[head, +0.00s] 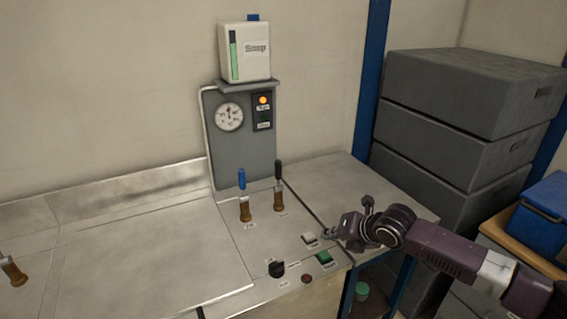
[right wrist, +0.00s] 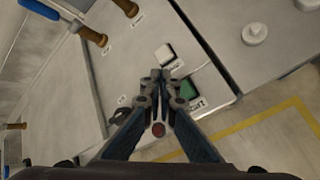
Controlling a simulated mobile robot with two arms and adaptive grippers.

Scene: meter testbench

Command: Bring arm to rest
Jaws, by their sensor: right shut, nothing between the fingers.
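My right gripper (head: 330,234) is over the front right part of the metal bench (head: 110,250), beside a white button (head: 310,238). In the right wrist view its fingers (right wrist: 161,75) are together with nothing between them. There the white button (right wrist: 165,54) lies just beyond the fingertips, with a gap in the picture. A green button (right wrist: 184,92) shows beside the fingers. My right arm (head: 440,245) reaches in from the right. My left gripper is not in view.
A panel (head: 245,150) with a round gauge (head: 229,116) stands at the back under a soap dispenser (head: 245,52). Grey boxes (head: 460,90) stand right.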

